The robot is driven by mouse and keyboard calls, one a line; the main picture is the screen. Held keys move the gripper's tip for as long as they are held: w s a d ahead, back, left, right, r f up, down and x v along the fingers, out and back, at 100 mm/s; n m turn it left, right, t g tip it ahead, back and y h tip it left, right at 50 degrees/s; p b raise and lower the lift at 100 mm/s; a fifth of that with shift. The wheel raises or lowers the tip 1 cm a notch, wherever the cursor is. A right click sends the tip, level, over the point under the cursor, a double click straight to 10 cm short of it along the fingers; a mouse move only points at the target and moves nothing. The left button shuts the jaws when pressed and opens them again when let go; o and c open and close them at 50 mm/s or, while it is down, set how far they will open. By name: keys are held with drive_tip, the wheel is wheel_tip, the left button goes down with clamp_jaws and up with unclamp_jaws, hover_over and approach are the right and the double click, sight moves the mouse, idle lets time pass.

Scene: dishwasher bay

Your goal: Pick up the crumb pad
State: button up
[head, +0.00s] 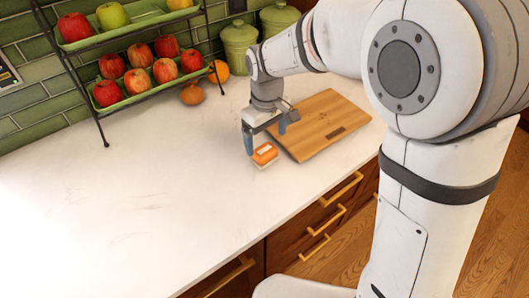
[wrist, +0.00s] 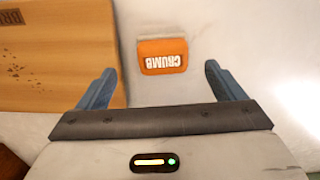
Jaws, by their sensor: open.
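The crumb pad (head: 264,154) is a small orange block with a white label, lying on the white counter beside the cutting board. In the wrist view the crumb pad (wrist: 163,56) shows its "CRUMB" lettering upside down, ahead of and between the two blue fingers. My gripper (head: 266,141) is open above the counter, close to the pad, with its fingers pointing down. In the wrist view my gripper (wrist: 160,85) has its fingers wide apart with nothing between them. I cannot tell the exact height of the fingertips above the pad.
A wooden cutting board (head: 320,122) lies right next to the pad; it also shows in the wrist view (wrist: 60,60). A two-tier fruit rack (head: 130,50), loose fruit (head: 191,94) and green canisters (head: 239,45) stand at the back. The counter (head: 130,200) at left is clear.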

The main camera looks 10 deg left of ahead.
sight(265, 149)
wheel_tip(265, 149, down, 5)
drive_tip(key=shift+s+a+f+p, duration=0.1)
drive_tip(key=shift+a+f+p, duration=0.1)
drive_tip(key=shift+p, duration=0.2)
drive_tip(key=c, duration=1.1)
